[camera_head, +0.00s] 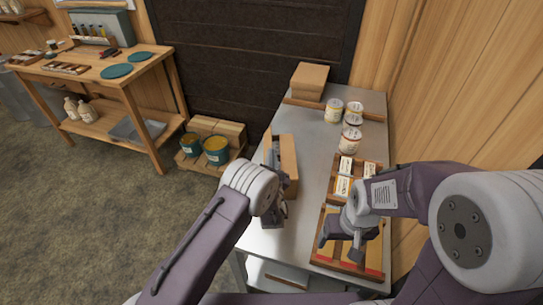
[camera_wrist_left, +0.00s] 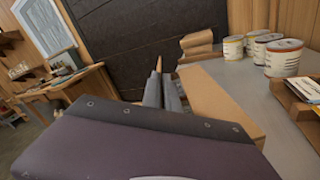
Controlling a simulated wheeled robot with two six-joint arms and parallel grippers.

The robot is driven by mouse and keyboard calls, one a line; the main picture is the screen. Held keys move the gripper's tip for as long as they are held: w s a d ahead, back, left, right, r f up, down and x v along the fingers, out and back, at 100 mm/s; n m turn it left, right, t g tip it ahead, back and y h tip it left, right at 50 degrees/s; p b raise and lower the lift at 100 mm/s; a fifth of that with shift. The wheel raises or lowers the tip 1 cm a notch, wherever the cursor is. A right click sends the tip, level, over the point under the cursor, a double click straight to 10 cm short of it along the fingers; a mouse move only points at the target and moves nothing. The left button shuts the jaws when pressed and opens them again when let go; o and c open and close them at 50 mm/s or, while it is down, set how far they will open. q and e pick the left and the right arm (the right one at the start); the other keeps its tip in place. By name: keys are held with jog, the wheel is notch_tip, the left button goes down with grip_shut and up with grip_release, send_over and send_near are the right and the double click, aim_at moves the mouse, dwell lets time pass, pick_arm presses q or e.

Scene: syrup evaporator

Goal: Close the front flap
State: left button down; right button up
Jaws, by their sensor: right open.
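A tan cardboard carton (camera_head: 288,160) stands on the grey table's left edge, with a tall cardboard panel along its side; its front flap cannot be told apart clearly. My left gripper (camera_head: 271,158) is at the carton's left side, partly hidden by my wrist. In the left wrist view its two grey fingers (camera_wrist_left: 163,92) are close together, with a thin tan edge at their tips. The cardboard (camera_wrist_left: 212,102) is just right of them. Whether they grip it is unclear. My right gripper (camera_head: 345,243) is open above the wooden tray, apart from the carton.
The wooden tray (camera_head: 318,232) holds white-labelled packets and red-yellow pieces. Several labelled cans (camera_head: 352,138) and a closed cardboard box (camera_head: 309,80) stand farther back on the grey table (camera_head: 309,135). A wooden workbench (camera_head: 85,72) is at left.

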pick_arm(q)
jog(key=shift+d+f, duration=0.1)
dwell(0.5)
jog(key=m+b, duration=0.1)
jog(key=d+f+m+b, duration=0.1)
jog(key=m, duration=0.1)
jog(key=shift+d+f+m+b, duration=0.35)
jog(key=shift+m+b, duration=0.25)
jog(key=shift+m, duration=0.4)
jog(key=shift+d+f+m+b, duration=0.25)
jog(key=shift+f+m+b, duration=0.25)
jog(key=shift+m, duration=0.5)
jog(key=shift+r, duration=0.1)
jog(key=c, duration=1.6)
grip_release()
jog(key=shift+s, duration=0.1)
jog(key=shift+c, duration=0.2)
